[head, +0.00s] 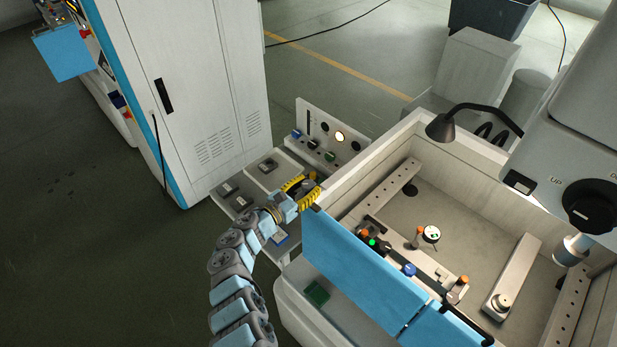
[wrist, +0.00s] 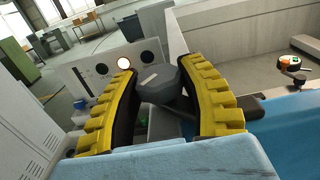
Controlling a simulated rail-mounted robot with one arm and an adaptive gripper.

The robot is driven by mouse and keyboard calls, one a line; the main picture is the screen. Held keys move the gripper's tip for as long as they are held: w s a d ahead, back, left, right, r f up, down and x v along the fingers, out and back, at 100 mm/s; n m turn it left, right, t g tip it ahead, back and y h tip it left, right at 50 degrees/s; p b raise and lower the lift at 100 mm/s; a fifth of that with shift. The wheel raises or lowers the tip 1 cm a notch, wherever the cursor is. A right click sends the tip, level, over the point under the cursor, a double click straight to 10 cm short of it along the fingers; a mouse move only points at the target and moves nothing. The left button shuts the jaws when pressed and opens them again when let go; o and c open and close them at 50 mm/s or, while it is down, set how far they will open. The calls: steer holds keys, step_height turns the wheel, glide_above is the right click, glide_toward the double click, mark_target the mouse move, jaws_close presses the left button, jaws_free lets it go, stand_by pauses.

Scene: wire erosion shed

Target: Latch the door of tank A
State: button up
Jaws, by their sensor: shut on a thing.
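The tank (head: 470,170) is an open light-walled box at the right of the head view, with a blue door panel (head: 345,265) along its near side. The door's upper edge is blue in the wrist view (wrist: 290,125). A dark grey faceted latch knob (wrist: 163,86) stands near the tank's corner, with a dark bar running right towards the door. My gripper (wrist: 157,75), with ribbed yellow fingers, is shut on this knob, one finger on each side. In the head view my gripper (head: 306,188) is at the door's left end and hides most of the knob.
A control panel (head: 330,138) with a lit round lamp stands just behind my gripper. A tall white cabinet (head: 190,85) is at the left. Inside the tank are fixtures and a round gauge-like part (head: 432,234). A black lamp (head: 440,127) overhangs the tank's back wall. Open floor lies left.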

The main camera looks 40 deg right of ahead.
mark_target(306, 191)
steer(key=shift+r+n+t+y+p, duration=0.15)
steer(key=shift+n+t+p, duration=0.4)
steer(key=shift+t+p, duration=0.3)
steer(key=shift+r+n+t+y+p, duration=0.15)
steer(key=shift+n+t+p, duration=0.4)
steer(key=shift+t+p, duration=0.3)
steer(key=shift+f+n+t+y+p, duration=0.15)
steer(key=shift+n+t+y+p, duration=0.4)
steer(key=shift+n+t, duration=0.8)
steer(key=shift+t+y, duration=0.25)
steer(key=shift+t, duration=0.5)
steer(key=o, duration=1.2)
steer(key=shift+f, duration=0.1)
steer(key=shift+a, duration=0.1)
steer(key=shift+v, duration=5.95)
